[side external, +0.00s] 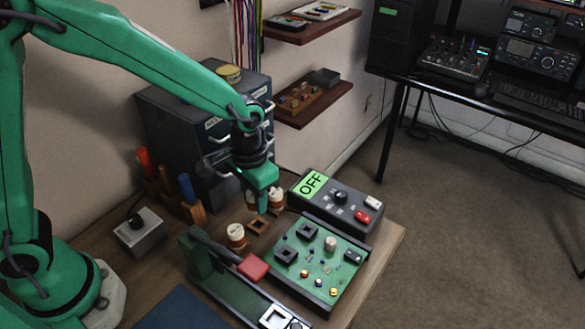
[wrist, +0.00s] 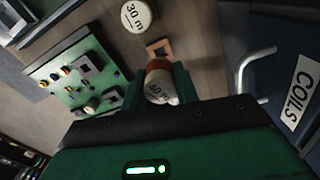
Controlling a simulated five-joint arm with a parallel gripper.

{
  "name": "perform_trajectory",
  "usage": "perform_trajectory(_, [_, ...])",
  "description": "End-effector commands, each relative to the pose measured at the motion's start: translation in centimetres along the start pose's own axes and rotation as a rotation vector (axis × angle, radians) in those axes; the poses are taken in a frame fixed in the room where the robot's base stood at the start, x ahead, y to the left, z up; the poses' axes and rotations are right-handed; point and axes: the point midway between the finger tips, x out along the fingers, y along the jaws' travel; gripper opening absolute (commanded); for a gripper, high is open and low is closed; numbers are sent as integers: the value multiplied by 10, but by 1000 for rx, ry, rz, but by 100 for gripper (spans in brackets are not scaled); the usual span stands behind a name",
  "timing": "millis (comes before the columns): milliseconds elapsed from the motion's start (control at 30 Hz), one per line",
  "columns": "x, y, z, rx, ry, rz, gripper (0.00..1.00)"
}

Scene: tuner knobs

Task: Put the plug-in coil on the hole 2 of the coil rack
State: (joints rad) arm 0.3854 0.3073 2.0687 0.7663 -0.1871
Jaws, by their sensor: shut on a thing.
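My gripper (wrist: 162,88) is shut on a plug-in coil (wrist: 158,72) with an orange-brown body and a white labelled cap; its number is hard to read. In the side view my gripper (side external: 262,205) is low over the bench, and its finger partly hides coils there. One white-capped coil (side external: 276,197) shows just right of the finger. Another coil (side external: 236,236), capped "30 m" in the wrist view (wrist: 137,15), stands apart nearer my base. A square wooden piece with an opening (side external: 258,226) lies close by. I cannot tell which part is hole 2 of the coil rack.
A green circuit board (side external: 315,268) with sockets and knobs lies in front. A dark box reading "OFF" (side external: 340,200) stands behind it. A dark cabinet with a COILS label (wrist: 300,90) is close beside my gripper. A tool holder (side external: 192,213) stands left.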

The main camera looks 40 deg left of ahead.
Motion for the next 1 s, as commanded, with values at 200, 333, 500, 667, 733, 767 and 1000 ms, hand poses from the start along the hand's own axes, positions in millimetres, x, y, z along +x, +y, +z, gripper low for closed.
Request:
perform_trajectory(200, [2,-1,-1,0,0,0,7])
perform_trajectory(333, [10,-1,-1,0,-1,0,7])
perform_trajectory(500, [30,-1,0,0,-2,0,7])
perform_trajectory(667, [40,-1,-1,0,0,0,7])
perform_trajectory(733, [41,-1,-1,0,1,0,7])
perform_trajectory(767, [41,-1,-1,0,1,0,7])
perform_trajectory(1000, [42,-1,-1,0,0,0,7])
